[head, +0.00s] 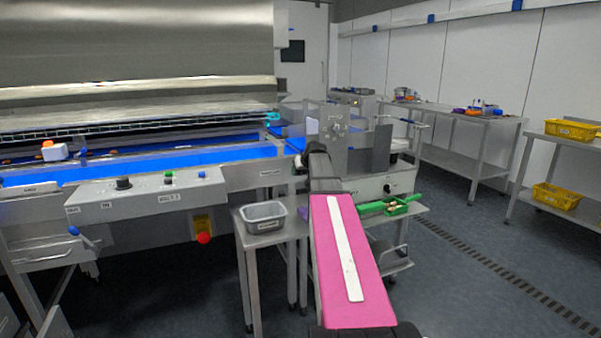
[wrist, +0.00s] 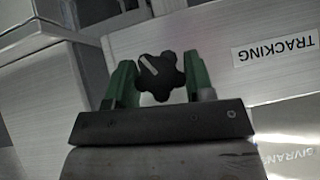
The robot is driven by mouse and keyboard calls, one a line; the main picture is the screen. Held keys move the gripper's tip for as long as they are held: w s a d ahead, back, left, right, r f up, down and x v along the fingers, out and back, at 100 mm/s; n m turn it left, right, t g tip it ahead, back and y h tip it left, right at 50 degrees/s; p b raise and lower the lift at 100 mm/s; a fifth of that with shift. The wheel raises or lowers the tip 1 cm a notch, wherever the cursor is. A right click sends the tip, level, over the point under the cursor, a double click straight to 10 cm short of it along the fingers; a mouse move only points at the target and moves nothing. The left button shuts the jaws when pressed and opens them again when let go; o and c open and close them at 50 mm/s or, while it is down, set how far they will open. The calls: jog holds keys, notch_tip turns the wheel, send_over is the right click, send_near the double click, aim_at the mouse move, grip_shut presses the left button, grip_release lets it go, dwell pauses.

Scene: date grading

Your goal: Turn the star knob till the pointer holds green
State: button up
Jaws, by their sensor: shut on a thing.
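The star knob (wrist: 160,76) is black with rounded lobes and a pale line on its face. In the wrist view it sits between the two green fingers of my gripper (wrist: 161,82), which is shut on it. A label reading TRACKING (wrist: 275,48) is on the metal panel right of the knob, upside down in this view. In the head view my arm hides the knob and the fingers. I cannot make out a pointer or a green zone in either view.
A blue conveyor belt (head: 170,166) runs at left, with a control panel (head: 146,197) in front. A grey tub (head: 263,217) stands on a small stand left of my arm. A green item (head: 391,206) lies on a low shelf at right. The floor farther right is open.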

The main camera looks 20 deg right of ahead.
jog(key=shift+d+m+y, duration=0.15)
jog(key=shift+m+y, duration=0.25)
jog(key=shift+y, duration=0.5)
jog(key=shift+m+y, duration=0.4)
jog(key=shift+y, duration=0.3)
jog(key=o, duration=0.9)
jog(key=v, duration=1)
jog(key=shift+s+r, duration=0.2)
jog(key=shift+s, duration=0.15)
